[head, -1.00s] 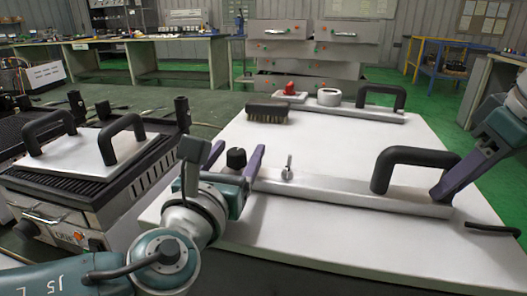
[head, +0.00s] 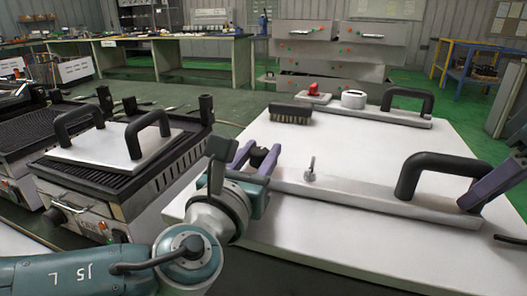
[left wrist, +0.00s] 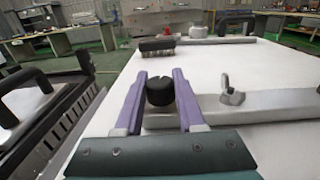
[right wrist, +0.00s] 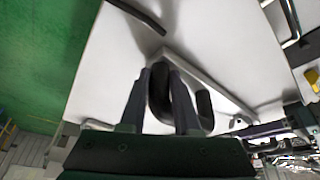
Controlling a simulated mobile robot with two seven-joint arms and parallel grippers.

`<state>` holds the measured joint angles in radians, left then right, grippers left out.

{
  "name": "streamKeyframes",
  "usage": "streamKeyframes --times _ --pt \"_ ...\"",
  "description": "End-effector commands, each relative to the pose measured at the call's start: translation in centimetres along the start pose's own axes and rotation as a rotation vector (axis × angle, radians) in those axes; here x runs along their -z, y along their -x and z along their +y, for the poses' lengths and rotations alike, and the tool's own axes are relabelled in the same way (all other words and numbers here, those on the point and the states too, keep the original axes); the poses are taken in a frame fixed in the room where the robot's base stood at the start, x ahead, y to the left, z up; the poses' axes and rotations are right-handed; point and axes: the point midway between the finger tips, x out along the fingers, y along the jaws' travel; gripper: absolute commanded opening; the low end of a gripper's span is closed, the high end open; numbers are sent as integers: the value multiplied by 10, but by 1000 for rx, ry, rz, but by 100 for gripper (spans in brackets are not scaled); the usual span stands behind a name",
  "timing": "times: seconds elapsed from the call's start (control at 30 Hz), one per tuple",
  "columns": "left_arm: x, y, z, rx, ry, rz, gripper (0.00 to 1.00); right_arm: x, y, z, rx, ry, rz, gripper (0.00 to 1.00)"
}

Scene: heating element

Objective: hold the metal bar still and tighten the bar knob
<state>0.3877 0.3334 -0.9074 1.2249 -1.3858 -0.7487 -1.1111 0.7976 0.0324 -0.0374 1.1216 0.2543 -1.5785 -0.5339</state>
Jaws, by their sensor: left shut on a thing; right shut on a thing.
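The metal bar (head: 350,192) lies flat along the near part of the white table, with a black handle (head: 441,163) at its right end and a wing screw (head: 311,170) towards its left. The black bar knob (left wrist: 160,92) stands at the bar's left end. My left gripper (head: 257,154) has its purple fingers on both sides of the knob, shut on it.
A second bar with a handle (head: 408,96) lies at the table's back, near a brush (head: 290,113), a white round container (head: 354,99) and a red item (head: 313,90). A grill with a handled plate (head: 110,150) stands left. A thin black rod (right wrist: 137,15) lies near the right gripper.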

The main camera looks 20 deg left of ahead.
Motion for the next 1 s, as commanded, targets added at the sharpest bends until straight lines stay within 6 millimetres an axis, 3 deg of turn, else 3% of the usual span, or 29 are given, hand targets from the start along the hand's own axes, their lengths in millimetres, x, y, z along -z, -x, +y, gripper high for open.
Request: streamKeyframes --times 0.27,1.0 --pt "-1 -1 2 81 -4 -5 0 0 0 0 -1 0 -1 0" --pt "-1 -2 1 625 -10 -8 0 0 0 0 0 0 -2 0"
